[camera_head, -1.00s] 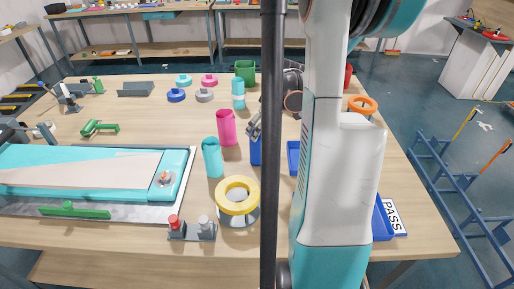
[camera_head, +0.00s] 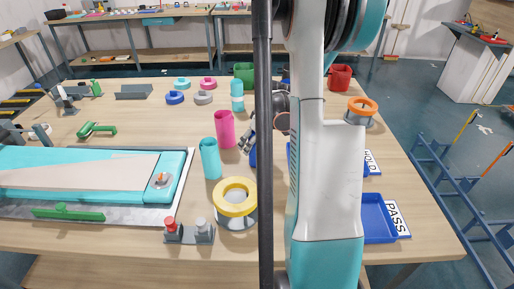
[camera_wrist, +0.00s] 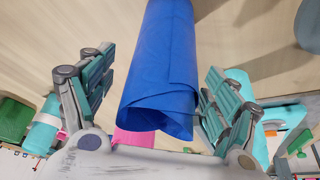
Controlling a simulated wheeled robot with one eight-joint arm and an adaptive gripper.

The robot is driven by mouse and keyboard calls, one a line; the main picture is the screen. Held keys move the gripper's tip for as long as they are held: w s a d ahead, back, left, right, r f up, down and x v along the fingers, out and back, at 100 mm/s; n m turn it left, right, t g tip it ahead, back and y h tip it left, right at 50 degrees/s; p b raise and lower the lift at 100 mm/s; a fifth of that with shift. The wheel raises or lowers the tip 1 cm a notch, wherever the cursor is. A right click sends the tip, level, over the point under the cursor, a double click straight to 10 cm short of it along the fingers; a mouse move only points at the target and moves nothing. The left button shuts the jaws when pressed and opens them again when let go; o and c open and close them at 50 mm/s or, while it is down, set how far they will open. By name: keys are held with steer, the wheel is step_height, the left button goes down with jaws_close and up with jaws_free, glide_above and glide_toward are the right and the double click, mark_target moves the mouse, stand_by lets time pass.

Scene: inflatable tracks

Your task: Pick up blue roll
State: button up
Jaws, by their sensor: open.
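The blue roll (camera_wrist: 165,65) is a rolled dark-blue sheet, large in the wrist view, between the two fingers of my gripper (camera_wrist: 160,88). The fingers are open, with a gap visible on the left side; on the right, the roll's lower edge comes close to the finger, and I cannot tell whether they touch. In the head view, only a sliver of the blue roll (camera_head: 253,156) shows beside the dark pole, and my gripper (camera_head: 249,138) is at it, partly hidden by the pole.
A pink roll (camera_head: 226,130) and a teal roll (camera_head: 211,158) stand just left of the blue one. A yellow ring (camera_head: 235,197) on a holder is in front. Blue trays (camera_head: 380,218) lie to the right.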

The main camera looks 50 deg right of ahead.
steer(key=c, duration=1.3)
steer(key=shift+o, duration=0.2)
